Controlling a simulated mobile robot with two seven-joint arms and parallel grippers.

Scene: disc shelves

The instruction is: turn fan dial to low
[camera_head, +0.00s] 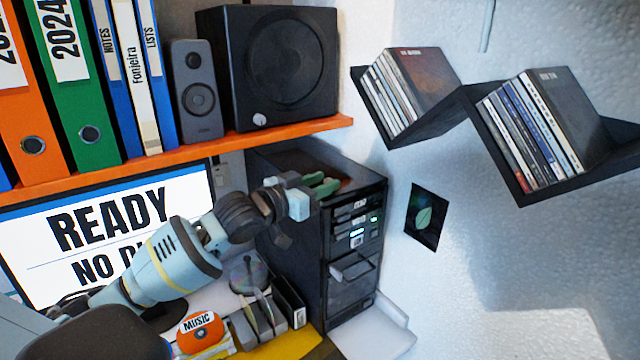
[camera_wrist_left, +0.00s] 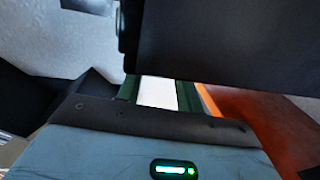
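A black computer tower (camera_head: 338,262) stands below the orange shelf, with small lit displays on its upper front. I cannot make out a fan dial for certain in either view. A small pale round knob (camera_head: 259,119) shows on the lower front of the black speaker box (camera_head: 225,70). My left gripper (camera_head: 322,185) is at the top of the tower, its green fingers apart and nothing seen between them. In the left wrist view the fingers (camera_wrist_left: 168,92) stand apart with a white patch between them; a dark surface hides their tips. My right gripper is out of view.
The orange shelf (camera_head: 230,142) with binders and a small speaker (camera_head: 197,95) is above my left arm. Disc racks (camera_head: 522,180) hang on the right wall. Open space lies right of the tower.

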